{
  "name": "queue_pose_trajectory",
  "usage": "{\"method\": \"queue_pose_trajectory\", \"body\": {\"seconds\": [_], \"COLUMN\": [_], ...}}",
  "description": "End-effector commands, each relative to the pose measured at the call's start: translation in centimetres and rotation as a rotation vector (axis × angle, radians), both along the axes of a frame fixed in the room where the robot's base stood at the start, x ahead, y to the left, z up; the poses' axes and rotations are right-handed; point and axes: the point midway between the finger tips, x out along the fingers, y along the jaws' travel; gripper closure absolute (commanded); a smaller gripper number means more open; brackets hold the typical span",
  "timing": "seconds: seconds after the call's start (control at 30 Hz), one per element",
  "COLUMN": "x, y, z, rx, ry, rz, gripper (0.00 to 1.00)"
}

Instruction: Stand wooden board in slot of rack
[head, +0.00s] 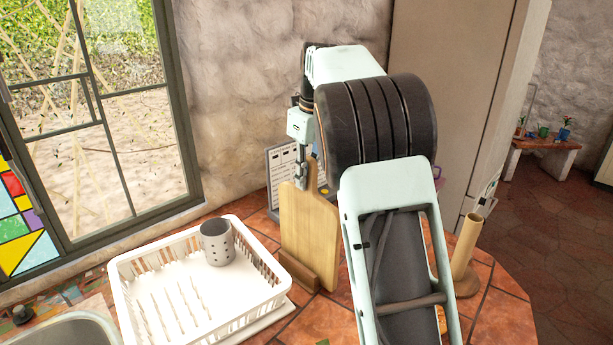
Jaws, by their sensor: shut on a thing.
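The wooden board (308,230) is upright on the counter, to the right of the white dish rack, with its handle at the top. My gripper (301,180) points down at the board's upper left edge beside the handle and is shut on it. A brown wooden block (299,271), which looks like a slotted rack, sits at the board's foot. The board's lower edge meets this block, but I cannot tell whether it is inside a slot. My arm hides part of the area to the right.
A white dish rack (129,293) with a grey perforated cup (217,243) stands left of the board. A white panel (280,167) stands behind it. A paper-towel-like wooden post (467,243) is at the right. The sink (51,331) is at lower left.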

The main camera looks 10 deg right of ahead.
Motion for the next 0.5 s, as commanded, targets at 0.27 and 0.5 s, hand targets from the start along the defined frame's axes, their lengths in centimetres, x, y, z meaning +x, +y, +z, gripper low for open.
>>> {"method": "queue_pose_trajectory", "body": {"seconds": [0.27,0.5], "x": [0.03,-0.04], "y": [0.0,0.0], "z": [0.12,-0.05], "rx": [0.0,0.0], "ry": [-0.002,0.002], "rz": [0.0,0.0], "gripper": [0.66,0.66]}}
